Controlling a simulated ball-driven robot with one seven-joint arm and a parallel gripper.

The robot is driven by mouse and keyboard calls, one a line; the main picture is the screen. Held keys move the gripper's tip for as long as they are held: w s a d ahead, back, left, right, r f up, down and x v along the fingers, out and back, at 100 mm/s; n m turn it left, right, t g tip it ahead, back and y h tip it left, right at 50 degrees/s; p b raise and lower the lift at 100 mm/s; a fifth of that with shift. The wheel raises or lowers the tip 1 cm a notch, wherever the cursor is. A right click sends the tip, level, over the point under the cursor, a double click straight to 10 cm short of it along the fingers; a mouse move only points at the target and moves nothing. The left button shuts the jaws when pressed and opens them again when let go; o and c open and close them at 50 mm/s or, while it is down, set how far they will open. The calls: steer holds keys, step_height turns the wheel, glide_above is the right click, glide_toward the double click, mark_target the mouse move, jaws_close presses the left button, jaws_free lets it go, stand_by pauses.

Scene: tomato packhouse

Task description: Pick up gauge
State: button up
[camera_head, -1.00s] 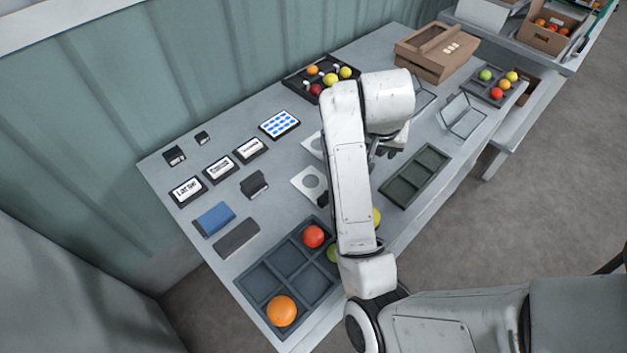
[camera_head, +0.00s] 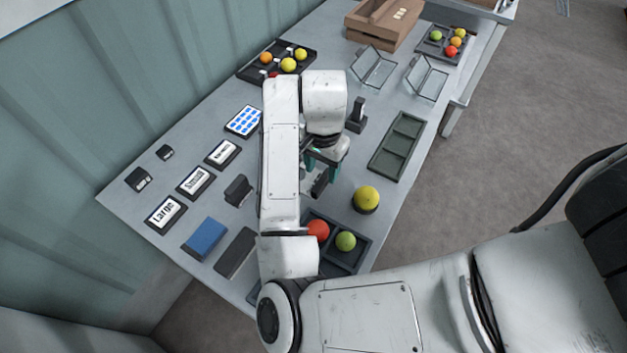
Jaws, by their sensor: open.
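My gripper (camera_head: 321,168) has teal fingers, pointing down over the middle of the table. It is open. A dark upright block (camera_head: 320,184) shows just below and between the fingers; it may be the grip of a gauge, but I cannot tell whether the fingers touch it. The pale flat plates with round holes, which look like gauges, are hidden behind my arm now. Another dark upright piece on a small base (camera_head: 356,116) stands beyond the gripper to the right.
A yellow ball (camera_head: 367,198) sits on a dark ring right of the gripper. A divided tray (camera_head: 345,261) holds red and green fruit near my arm. An empty green tray (camera_head: 397,146) lies to the right. Label blocks (camera_head: 165,214) and a blue block (camera_head: 205,237) lie left.

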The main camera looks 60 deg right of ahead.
mark_target(323, 179)
steer(key=shift+d+f+p, duration=0.2)
steer(key=shift+f, duration=1.15)
steer(key=shift+d+f+p, duration=0.15)
steer(key=shift+f, duration=1.15)
steer(key=shift+c, duration=0.4)
jaws_close()
